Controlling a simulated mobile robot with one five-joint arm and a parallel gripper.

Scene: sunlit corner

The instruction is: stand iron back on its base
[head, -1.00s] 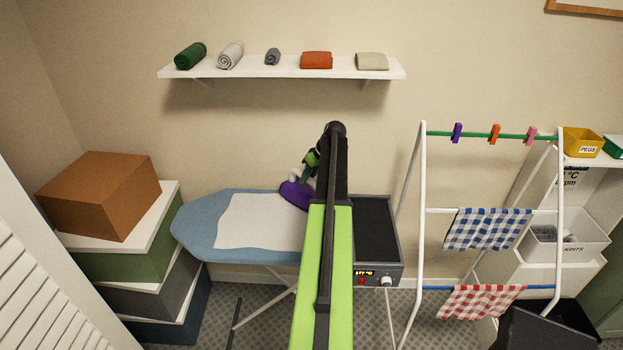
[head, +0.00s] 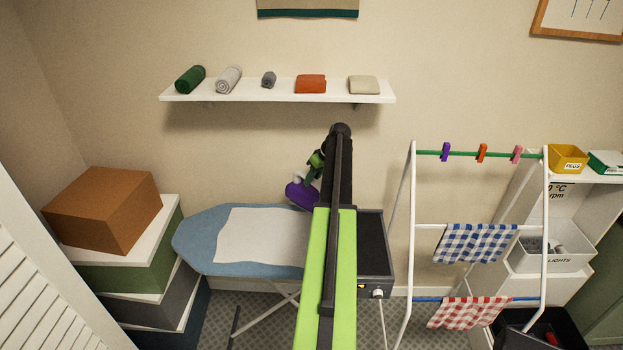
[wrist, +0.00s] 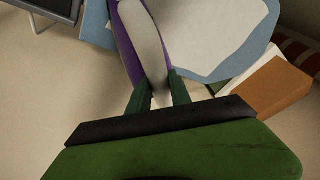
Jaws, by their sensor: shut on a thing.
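The purple iron (head: 298,194) with a pale handle is at the back edge of the ironing board, partly hidden behind my arm. It looks tilted and lifted off the board. My gripper (head: 314,172) is shut on it. In the wrist view my two green fingers (wrist: 160,92) close around the pale handle, with the iron's purple body (wrist: 124,42) beyond. The dark base (head: 371,238), a flat-topped box with a knob, is at the board's right end, to the right of the iron. Its left part is hidden by my arm. A corner of it shows in the wrist view (wrist: 57,7).
The blue ironing board (head: 200,240) carries a white cloth (head: 255,238). Stacked boxes (head: 105,210) stand at left. A drying rack (head: 410,230) with checked cloths stands close right of the base. A shelf (head: 280,97) with rolled and folded cloths is on the wall above.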

